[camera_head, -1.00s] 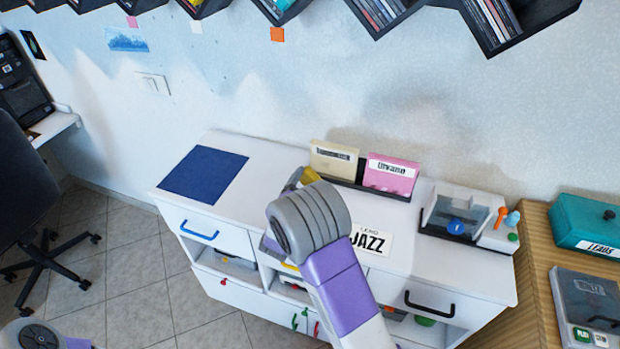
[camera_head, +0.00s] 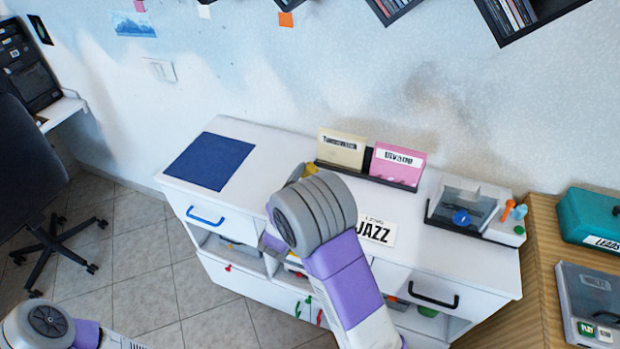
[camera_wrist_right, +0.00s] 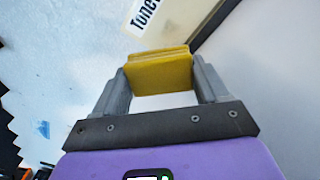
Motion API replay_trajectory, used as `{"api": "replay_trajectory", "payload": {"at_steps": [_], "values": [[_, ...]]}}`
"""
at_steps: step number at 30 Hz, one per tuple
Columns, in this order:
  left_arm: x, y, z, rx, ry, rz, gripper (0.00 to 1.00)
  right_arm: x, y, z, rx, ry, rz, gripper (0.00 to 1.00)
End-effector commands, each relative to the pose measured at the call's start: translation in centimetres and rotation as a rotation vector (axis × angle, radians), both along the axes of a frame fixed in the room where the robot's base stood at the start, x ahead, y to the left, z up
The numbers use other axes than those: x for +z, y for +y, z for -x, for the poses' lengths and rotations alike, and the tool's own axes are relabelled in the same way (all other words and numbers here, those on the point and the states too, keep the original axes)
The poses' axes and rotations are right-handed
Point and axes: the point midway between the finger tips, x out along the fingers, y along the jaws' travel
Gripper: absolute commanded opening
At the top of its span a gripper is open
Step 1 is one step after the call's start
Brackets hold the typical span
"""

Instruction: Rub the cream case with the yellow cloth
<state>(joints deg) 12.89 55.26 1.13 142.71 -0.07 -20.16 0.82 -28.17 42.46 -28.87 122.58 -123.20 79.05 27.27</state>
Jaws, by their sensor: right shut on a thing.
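The cream case (camera_head: 340,149) stands upright in a dark rack at the back of the white cabinet, left of a pink case. A dark-lettered label is on its front. My right gripper (camera_wrist_right: 160,76) is shut on the yellow cloth (camera_wrist_right: 160,70), a folded pad between the two grey fingers. In the head view a bit of the yellow cloth (camera_head: 311,169) shows past my right wrist, in front and left of the cream case. In the right wrist view the cream case (camera_wrist_right: 185,20) fills the top, beyond the cloth; contact cannot be told. My left gripper is out of view.
The pink case (camera_head: 398,164) shares the rack (camera_head: 370,173). A JAZZ card (camera_head: 375,231) lies in front. A clear-lidded device (camera_head: 468,207) stands right, a blue mat (camera_head: 210,161) lies left. The white top between mat and rack is mostly clear.

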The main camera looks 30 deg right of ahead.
Motion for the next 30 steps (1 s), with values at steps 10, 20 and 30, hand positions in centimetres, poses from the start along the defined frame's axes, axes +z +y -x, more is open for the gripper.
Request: {"api": "replay_trajectory", "payload": {"at_steps": [10,20,30], "values": [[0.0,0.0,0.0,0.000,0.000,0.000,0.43,0.0,-0.1,-0.1,0.000,0.000,0.000,0.45],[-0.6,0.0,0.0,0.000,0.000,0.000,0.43,0.0,-2.1,-1.6,0.001,-0.004,0.004,0.45],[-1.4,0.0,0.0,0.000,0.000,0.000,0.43,-0.1,-4.7,-3.9,0.008,-0.006,0.008,0.45]]}}
